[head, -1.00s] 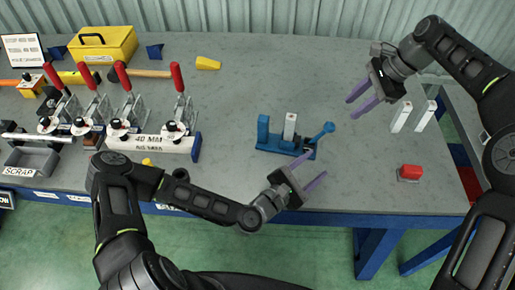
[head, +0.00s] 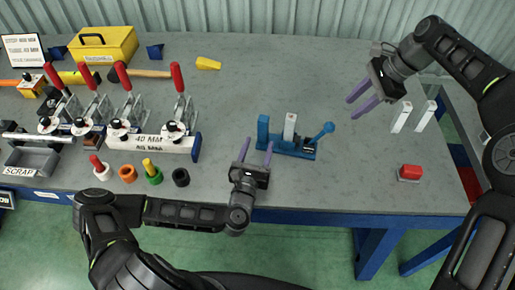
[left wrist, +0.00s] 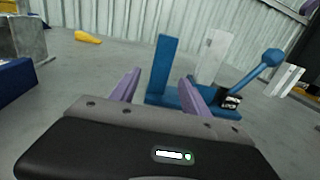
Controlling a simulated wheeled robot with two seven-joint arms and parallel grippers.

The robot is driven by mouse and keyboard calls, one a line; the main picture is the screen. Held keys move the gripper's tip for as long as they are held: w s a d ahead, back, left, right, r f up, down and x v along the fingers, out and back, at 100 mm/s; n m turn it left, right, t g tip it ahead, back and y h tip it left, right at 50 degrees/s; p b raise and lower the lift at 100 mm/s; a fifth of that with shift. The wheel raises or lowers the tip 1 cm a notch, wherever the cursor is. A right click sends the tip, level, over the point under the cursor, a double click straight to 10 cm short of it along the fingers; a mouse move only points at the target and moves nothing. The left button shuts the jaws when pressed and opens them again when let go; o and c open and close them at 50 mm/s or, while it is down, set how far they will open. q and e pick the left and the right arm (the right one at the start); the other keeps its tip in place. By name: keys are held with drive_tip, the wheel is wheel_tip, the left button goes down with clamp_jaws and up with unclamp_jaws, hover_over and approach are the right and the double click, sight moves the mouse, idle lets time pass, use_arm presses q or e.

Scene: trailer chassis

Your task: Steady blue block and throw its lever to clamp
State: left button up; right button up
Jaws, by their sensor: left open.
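The blue block (head: 270,141) is a low blue base on the grey bench, with an upright blue end post at its left. A pale upright piece (head: 290,126) stands at its middle. In the left wrist view the block's post (left wrist: 161,66) and lever (left wrist: 262,62) show beyond the fingers. My left gripper (head: 258,150) is open and empty, with its purple fingers pointing at the block's left end from the front. My right gripper (head: 362,98) is open and empty, up and right of the lever.
Red-handled toggle clamps (head: 178,105) stand on a white-labelled rail at left. A red button (head: 410,172) and two white blocks (head: 400,117) are at right. A yellow wedge (head: 208,63) lies behind. The bench middle is clear.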

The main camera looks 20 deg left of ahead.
sight(262, 135)
use_arm(q)
drive_tip(key=w, duration=0.7)
drive_tip(key=shift+c, duration=0.5)
clamp_jaws()
idle(0.9)
